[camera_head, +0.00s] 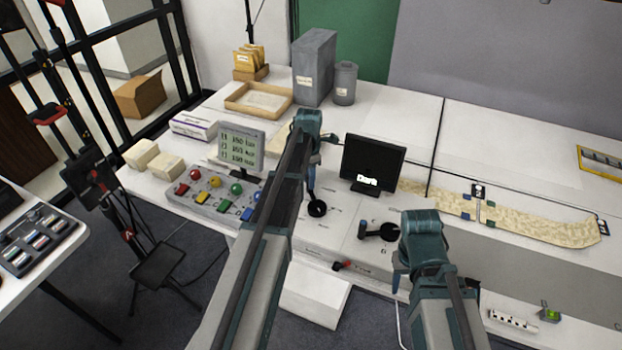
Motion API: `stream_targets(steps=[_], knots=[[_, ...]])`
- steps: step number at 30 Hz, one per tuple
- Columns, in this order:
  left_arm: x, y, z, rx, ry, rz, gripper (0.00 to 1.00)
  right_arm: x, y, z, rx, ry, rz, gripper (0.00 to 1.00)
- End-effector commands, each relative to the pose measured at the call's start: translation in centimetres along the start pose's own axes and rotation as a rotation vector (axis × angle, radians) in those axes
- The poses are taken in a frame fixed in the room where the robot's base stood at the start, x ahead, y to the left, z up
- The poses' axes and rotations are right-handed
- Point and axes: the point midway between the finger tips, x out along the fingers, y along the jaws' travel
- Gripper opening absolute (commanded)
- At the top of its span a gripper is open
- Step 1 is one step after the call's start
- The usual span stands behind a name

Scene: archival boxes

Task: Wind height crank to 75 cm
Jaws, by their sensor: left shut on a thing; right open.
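Two black cranks stand on the white desk. The left crank (317,209) is beside the tip of my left gripper (311,194), which is shut on its handle; the grip itself is small and partly hidden. The right crank (389,232) has its handle (363,230) pointing left, and nothing holds it. My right gripper (398,284) hangs left of and below its teal wrist, apart from the right crank; it is open and its fingertips are hard to see. The labels by the cranks are too small to read. A black monitor (374,160) behind them shows small unclear white text.
A button panel (210,208) with a grey display (241,147) stands left. A red knob (346,265) is on the desk's front. A grey archival box (314,70), canister (344,83) and tray (258,101) stand behind. A beige strip (540,230) lies right.

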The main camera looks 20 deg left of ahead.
Motion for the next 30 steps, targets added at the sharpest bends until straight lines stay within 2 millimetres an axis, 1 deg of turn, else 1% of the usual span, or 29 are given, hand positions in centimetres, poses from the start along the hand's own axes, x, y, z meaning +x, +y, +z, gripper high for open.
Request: stream_targets(steps=[1,9,10,14,15,25,30], knots=[[0.0,0.3,-0.17,-0.002,0.003,0.006,0.0,0.0,0.0,0.0,0.0,0.0,0.0,0.5],[0.01,0.26,-0.14,-0.001,0.003,0.005,0.0,0.01,0.0,0.0,0.0,0.0,0.0,0.5],[0.01,0.24,-0.14,-0.001,0.003,0.005,0.32,0.01,0.0,0.0,0.0,0.0,0.0,0.5],[0.02,0.17,-0.1,-0.001,0.002,0.003,0.55,0.02,0.0,0.0,0.0,0.0,0.0,0.5],[0.01,0.14,-0.08,0.0,0.002,0.003,0.58,0.01,0.0,0.0,0.0,0.0,0.0,0.5],[-0.12,0.01,-0.01,0.001,0.001,0.001,0.58,-0.12,0.01,0.01,0.0,0.0,0.0,0.5],[-0.94,-0.02,0.0,0.001,0.0,0.0,0.58,-0.93,0.09,0.05,0.0,0.0,0.0,0.5]])
